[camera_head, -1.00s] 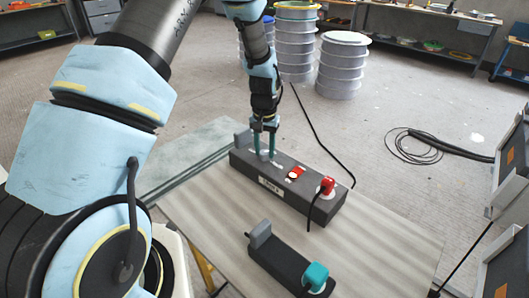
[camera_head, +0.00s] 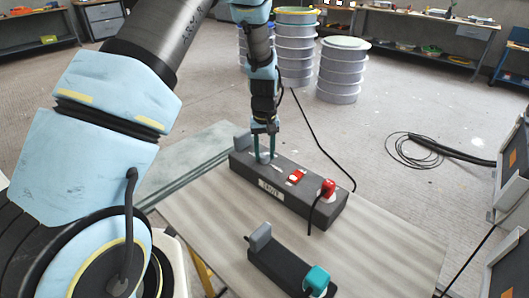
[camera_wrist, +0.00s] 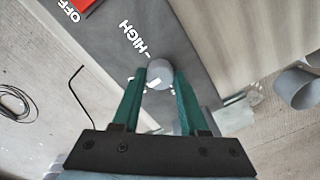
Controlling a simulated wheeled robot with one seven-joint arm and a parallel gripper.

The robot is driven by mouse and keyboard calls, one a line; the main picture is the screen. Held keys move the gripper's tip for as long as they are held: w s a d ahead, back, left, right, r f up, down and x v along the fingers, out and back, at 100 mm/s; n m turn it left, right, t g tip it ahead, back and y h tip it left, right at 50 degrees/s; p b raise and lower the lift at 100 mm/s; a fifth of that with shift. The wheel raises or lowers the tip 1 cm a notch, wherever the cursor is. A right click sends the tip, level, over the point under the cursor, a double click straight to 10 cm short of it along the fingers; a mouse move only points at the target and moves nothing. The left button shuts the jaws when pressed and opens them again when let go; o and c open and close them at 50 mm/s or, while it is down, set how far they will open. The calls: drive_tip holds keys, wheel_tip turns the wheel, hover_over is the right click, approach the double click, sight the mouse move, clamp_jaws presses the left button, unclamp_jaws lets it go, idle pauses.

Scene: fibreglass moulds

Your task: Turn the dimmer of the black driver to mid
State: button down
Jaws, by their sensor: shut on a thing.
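The black driver (camera_head: 285,190) is a long dark box lying on the table, with a white label on its front side. Its dimmer, a round grey knob (camera_wrist: 159,76), shows in the wrist view between my fingertips, beside the printed word HIGH. My gripper (camera_head: 265,156) points down at the driver's left end and is shut on the knob; it also shows in the wrist view (camera_wrist: 160,85). The knob's pointer and part of the scale are hidden or too small to read. A red switch (camera_head: 297,176) and a red plug (camera_head: 328,187) sit further right on the driver.
A second dark unit (camera_head: 280,262) with a grey lever and a teal plug (camera_head: 317,279) lies nearer on the table (camera_head: 390,240). Stacked pails (camera_head: 342,75) and a coiled black cable (camera_head: 420,150) are on the floor beyond. The table's right part is clear.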

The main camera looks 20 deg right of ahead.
sight(264, 155)
drive_tip(key=shift+c, duration=2.2)
unclamp_jaws()
wheel_tip(264, 155, up, 11)
drive_tip(key=b, duration=0.2)
drive_tip(key=shift+f, duration=0.1)
drive_tip(key=s+a+r+n, duration=0.1)
drive_tip(key=a+r, duration=0.1)
drive_tip(key=a, duration=0.7)
drive_tip(key=a+r, duration=0.2)
drive_tip(key=a, duration=0.7)
drive_tip(key=s+a+t, duration=0.1)
drive_tip(key=s+a, duration=0.8)
drive_tip(key=a, duration=0.3)
drive_tip(key=shift+a+t, duration=0.3)
